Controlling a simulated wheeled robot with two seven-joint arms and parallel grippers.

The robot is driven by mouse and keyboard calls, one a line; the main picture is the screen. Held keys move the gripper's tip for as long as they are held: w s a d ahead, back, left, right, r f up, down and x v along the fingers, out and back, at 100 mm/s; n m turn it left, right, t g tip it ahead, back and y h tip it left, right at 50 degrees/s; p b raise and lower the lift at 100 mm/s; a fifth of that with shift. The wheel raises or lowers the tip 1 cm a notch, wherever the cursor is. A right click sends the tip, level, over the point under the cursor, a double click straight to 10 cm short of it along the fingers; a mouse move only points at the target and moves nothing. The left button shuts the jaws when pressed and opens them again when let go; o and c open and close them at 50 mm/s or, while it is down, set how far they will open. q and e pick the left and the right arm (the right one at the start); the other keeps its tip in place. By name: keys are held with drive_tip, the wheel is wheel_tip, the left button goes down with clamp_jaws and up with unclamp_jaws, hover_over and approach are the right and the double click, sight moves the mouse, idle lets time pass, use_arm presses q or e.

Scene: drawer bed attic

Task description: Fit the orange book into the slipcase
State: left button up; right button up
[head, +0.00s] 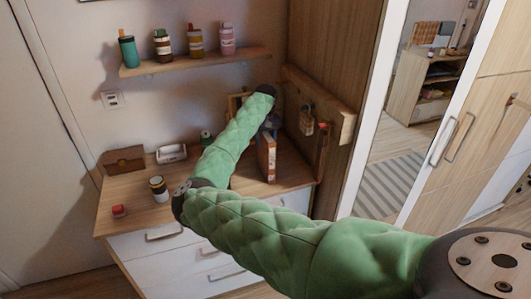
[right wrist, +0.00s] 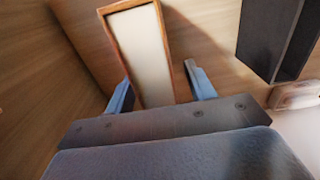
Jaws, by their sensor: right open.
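The orange book (head: 267,160) stands upright on the dresser top, below my right gripper (head: 271,126). In the right wrist view the orange book (right wrist: 107,12) shows its orange cover edges and pale page block. The blue fingers of my right gripper (right wrist: 158,82) are open, one on each side of the book. The left finger is close to the cover; a gap shows at the right finger. A dark, box-like thing (right wrist: 268,40), which looks like the slipcase, stands to the right, apart from the book. My arm largely hides that area in the head view. My left gripper is out of view.
The dresser (head: 135,215) also holds a brown box (head: 124,160), a white device (head: 171,153), a jar (head: 158,189) and a small red item (head: 119,211). A wooden panel (head: 325,105) with hanging items rises close on the right. A shelf (head: 195,62) holds several containers.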

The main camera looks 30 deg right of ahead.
drive_tip(key=shift+s+r, duration=0.1)
drive_tip(key=shift+c, duration=1.3)
clamp_jaws()
drive_tip(key=shift+r, duration=0.1)
